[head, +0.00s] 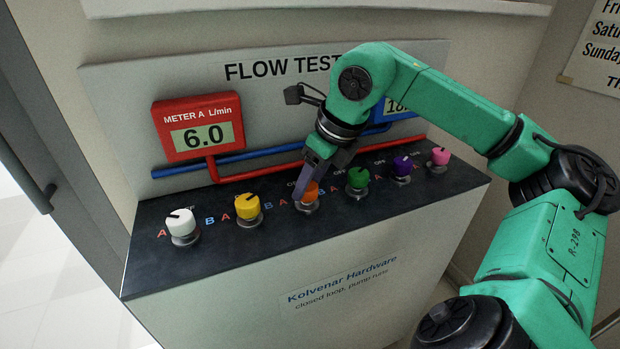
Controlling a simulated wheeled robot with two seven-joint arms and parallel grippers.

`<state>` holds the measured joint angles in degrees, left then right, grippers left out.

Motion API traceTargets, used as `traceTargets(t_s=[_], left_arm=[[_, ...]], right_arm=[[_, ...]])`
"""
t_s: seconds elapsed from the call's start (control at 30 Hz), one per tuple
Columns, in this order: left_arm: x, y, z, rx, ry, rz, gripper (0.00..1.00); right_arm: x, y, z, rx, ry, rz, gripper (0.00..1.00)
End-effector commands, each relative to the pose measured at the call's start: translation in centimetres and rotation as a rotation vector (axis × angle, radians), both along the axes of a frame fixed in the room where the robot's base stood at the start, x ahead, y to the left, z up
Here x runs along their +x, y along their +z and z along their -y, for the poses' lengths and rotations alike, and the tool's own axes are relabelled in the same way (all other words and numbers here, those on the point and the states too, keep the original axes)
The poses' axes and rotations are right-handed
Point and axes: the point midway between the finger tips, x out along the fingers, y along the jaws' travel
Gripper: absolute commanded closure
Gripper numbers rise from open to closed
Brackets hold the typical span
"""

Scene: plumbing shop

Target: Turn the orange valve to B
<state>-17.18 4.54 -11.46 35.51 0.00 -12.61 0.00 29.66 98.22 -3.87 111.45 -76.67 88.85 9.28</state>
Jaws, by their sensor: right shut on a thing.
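The orange valve (309,196) is a small round knob on the dark bench top, third from the left in the row. My right gripper (310,187) reaches down from above and is shut on the orange valve, covering part of its top. A red A and a blue B are printed beside each valve; the marks around the orange one are partly hidden, so its pointer cannot be read. Meter A (201,127) is red and reads 6.0 L/min. My left gripper is not in view.
A white valve (181,221) and a yellow valve (247,206) stand to the left. Green (358,177), purple (402,165) and pink (440,156) valves stand to the right. A blue meter (396,106) behind is partly hidden by my arm. Red and blue pipes run along the back panel.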

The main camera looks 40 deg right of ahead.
Motion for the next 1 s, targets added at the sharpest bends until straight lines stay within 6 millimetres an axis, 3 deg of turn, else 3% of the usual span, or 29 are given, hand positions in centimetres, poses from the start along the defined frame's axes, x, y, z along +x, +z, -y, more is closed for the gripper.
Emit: traceTargets(t_s=[0.47,1.0], left_arm=[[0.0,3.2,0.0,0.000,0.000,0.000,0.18],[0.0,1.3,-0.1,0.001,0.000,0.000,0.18]], right_arm=[[-0.1,0.1,-0.3,-0.007,-0.447,-0.005,1.00],[0.1,-0.2,-0.5,0.000,-0.787,-0.001,1.00]])
